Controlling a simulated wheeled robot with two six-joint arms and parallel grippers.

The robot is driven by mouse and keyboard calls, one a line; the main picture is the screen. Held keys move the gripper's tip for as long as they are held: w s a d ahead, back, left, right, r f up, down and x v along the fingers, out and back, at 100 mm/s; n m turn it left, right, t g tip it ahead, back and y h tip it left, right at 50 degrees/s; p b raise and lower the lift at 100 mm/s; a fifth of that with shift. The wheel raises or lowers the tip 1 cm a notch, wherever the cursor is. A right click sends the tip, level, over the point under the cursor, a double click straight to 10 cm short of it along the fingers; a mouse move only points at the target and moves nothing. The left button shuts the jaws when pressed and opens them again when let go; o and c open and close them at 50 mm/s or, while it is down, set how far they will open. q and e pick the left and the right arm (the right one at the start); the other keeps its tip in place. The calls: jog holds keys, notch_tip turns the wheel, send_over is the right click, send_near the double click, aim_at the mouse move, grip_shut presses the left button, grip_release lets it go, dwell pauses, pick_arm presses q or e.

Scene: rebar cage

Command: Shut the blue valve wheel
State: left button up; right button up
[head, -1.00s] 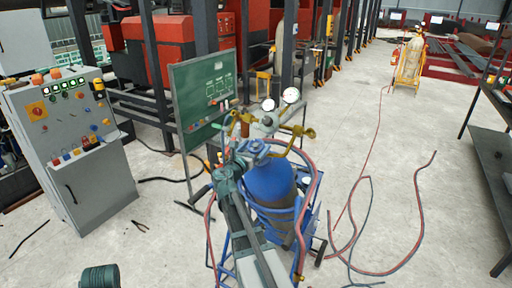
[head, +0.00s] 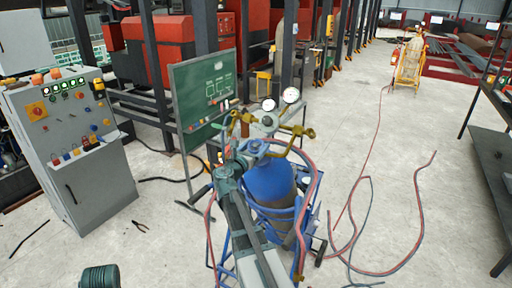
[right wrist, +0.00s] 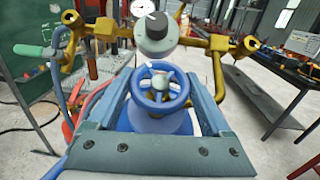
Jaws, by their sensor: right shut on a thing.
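The blue valve wheel (right wrist: 162,88) is a small spoked ring on top of the blue gas cylinder (head: 268,182), below a round grey knob. My right gripper (right wrist: 164,76) has one finger on each side of the wheel and is shut on it. In the head view, my right gripper (head: 246,156) reaches the top of the cylinder and partly hides the wheel. My left gripper is not in view.
Brass fittings and two gauges (head: 291,95) stand close above the wheel. Red and blue hoses (head: 318,168) loop beside the cylinder. A green board (head: 203,98) and grey control cabinet (head: 85,160) stand left. Pliers (head: 141,226) lie on open floor.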

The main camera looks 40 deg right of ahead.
jog(key=shift+w, duration=0.1)
jog(key=shift+w+m+g+h, duration=0.1)
jog(key=shift+m+g+h, duration=0.3)
jog(key=shift+m+g, duration=0.45)
jog(key=m+g, duration=0.3)
jog(key=shift+r+h, duration=0.1)
jog(key=shift+h, duration=0.2)
jog(key=m+g+p, duration=0.1)
jog(key=m+g, duration=0.2)
jog(key=shift+m+g, duration=0.25)
jog(key=shift+m, duration=0.1)
jog(key=shift+m+g, duration=0.8)
jog(key=shift+s+p, duration=0.2)
jog(key=shift+p, duration=0.1)
jog(key=o, duration=1.2)
jog(key=shift+c, duration=0.2)
